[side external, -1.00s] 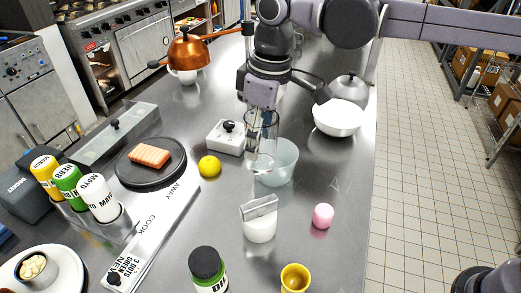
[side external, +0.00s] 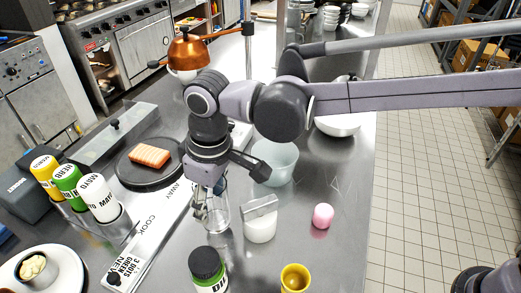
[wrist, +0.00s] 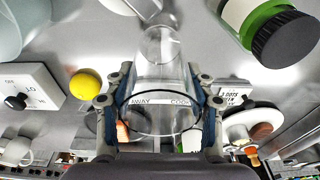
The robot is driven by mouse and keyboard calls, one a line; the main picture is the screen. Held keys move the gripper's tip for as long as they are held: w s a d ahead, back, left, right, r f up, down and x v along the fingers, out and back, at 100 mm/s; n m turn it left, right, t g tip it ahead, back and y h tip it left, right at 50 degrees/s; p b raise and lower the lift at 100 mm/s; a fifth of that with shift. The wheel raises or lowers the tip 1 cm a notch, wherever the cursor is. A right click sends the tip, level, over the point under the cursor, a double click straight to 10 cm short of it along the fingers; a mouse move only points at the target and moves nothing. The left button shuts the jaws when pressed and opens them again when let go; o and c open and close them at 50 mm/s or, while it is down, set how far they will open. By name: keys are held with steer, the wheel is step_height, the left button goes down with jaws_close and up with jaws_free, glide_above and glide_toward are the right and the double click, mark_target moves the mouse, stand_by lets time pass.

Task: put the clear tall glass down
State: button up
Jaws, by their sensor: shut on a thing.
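The clear tall glass (side external: 217,212) is upright in my gripper (side external: 208,196), left of the white jar with a grey clip-like top in the side external view. In the wrist view the glass (wrist: 160,85) lies between the two fingers of my gripper (wrist: 160,108), which press on its sides. My gripper is shut on it. The glass's base is close to the steel counter; I cannot tell whether it touches.
The white jar (side external: 260,226) stands close on the right, a pale glass bowl (side external: 275,163) behind. A green jar with a black lid (side external: 207,267) and a yellow cup (side external: 295,279) stand in front. A pink object (side external: 322,216) is farther right. A black plate (side external: 133,172) with salmon lies left.

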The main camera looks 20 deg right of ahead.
steer(key=shift+f, duration=1.25)
steer(key=shift+f, duration=0.15)
steer(key=o, duration=1.3)
